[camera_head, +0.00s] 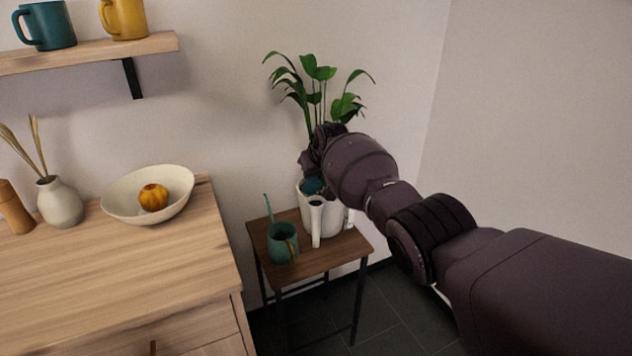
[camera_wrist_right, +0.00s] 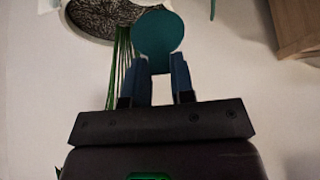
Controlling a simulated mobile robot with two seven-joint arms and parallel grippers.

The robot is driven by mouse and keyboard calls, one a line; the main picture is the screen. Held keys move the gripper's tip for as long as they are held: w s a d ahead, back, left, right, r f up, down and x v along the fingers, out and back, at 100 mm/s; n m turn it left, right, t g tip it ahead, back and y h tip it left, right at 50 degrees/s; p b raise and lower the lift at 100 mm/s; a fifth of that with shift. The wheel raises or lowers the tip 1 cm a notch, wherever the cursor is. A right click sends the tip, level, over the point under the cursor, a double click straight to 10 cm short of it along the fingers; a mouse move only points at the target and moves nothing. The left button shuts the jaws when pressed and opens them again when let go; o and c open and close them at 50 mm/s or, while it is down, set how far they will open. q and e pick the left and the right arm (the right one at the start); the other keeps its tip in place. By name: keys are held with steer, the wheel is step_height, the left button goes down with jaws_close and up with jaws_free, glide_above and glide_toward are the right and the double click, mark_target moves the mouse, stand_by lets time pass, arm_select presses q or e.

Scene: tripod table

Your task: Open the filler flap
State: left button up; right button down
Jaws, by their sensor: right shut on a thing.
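A white watering can (camera_head: 335,218) with an upright spout stands on the small wooden side table (camera_head: 320,258). Its teal filler flap (camera_head: 313,186) shows at the top, partly hidden by my right gripper and wrist. In the right wrist view, the flap (camera_wrist_right: 160,35) is a round teal disc seen nearly face-on. My right gripper (camera_wrist_right: 161,65) has its two blue-grey fingers on either side of the flap's lower edge, shut on it. The flap's hinge and the can's opening are hidden. My left gripper is not in view.
A leafy potted plant (camera_head: 315,80) stands just behind the can; its soil (camera_wrist_right: 105,15) and stems are close beside my right fingers. A green cup (camera_head: 282,243) stands left on the side table. A wooden cabinet (camera_head: 120,265) with a bowl (camera_head: 122,197) is further left.

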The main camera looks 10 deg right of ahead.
steer(key=shift+w+f+g+b, duration=0.25)
steer(key=shift+f+g+b, duration=0.1)
steer(key=shift+f, duration=0.3)
steer(key=b, duration=0.1)
steer(key=w+g+b, duration=0.1)
steer(key=shift+w+a+r+g+h+b, duration=0.1)
steer(key=shift+a+g+h+b, duration=0.15)
steer(key=shift+h+b, duration=0.15)
steer(key=shift+w+a+r+g+b, duration=0.1)
steer(key=shift+w+g+b, duration=0.15)
steer(key=shift+g+b, duration=0.2)
steer(key=shift+w+r+b, duration=0.1)
steer(key=shift+b, duration=0.3)
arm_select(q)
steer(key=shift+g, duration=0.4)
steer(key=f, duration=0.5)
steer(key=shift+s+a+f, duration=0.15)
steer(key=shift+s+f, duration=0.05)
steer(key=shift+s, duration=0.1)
arm_select(e)
steer(key=shift+w+r+g, duration=0.1)
steer(key=shift+r+g, duration=0.05)
steer(key=shift+g, duration=0.1)
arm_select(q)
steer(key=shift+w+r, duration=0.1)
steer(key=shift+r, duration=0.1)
arm_select(e)
steer(key=shift+r, duration=0.15)
